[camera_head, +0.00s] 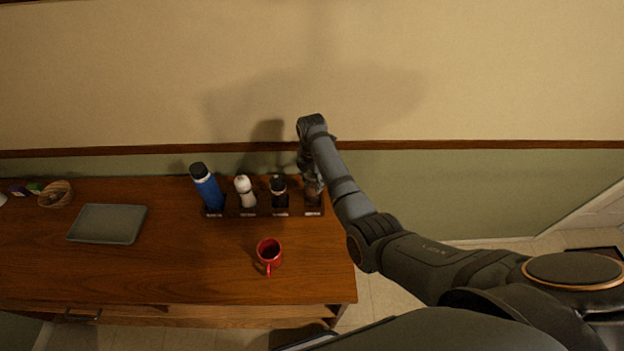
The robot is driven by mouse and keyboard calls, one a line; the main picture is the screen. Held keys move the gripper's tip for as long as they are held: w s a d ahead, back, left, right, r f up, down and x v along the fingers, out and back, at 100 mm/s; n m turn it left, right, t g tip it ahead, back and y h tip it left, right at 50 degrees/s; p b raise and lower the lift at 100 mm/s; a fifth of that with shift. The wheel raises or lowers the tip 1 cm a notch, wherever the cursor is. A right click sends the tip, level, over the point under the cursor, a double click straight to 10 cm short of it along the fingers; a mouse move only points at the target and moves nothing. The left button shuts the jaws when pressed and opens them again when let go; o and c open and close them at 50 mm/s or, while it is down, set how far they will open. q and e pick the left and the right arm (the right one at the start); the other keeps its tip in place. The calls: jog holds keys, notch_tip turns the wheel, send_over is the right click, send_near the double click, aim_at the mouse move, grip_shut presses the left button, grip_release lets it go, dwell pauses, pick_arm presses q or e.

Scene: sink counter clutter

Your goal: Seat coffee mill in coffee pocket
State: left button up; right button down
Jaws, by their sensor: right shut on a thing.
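My right gripper (311,176) reaches down over the right end of the pocket rack. It is shut on a small dark thing (314,190), likely the coffee mill, mostly hidden by the fingers and arm. This thing is at the rightmost pocket (314,211), whose dark front edge shows below it. I cannot tell whether its base is seated or just above the pocket. My left gripper is not in view.
A blue bottle (208,190), a white shaker (245,191) and a dark-topped jar (278,190) stand in the other pockets. A red mug (269,252) stands in front. A grey closed laptop-like slab (107,224) and a basket (55,194) are left. The counter (180,265) is clear between.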

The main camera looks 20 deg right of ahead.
jog(key=shift+f+b, duration=1)
jog(key=shift+f, duration=1)
jog(key=c, duration=0.5)
grip_release()
notch_tip(320, 180, up, 12)
jog(key=shift+r, duration=0.1)
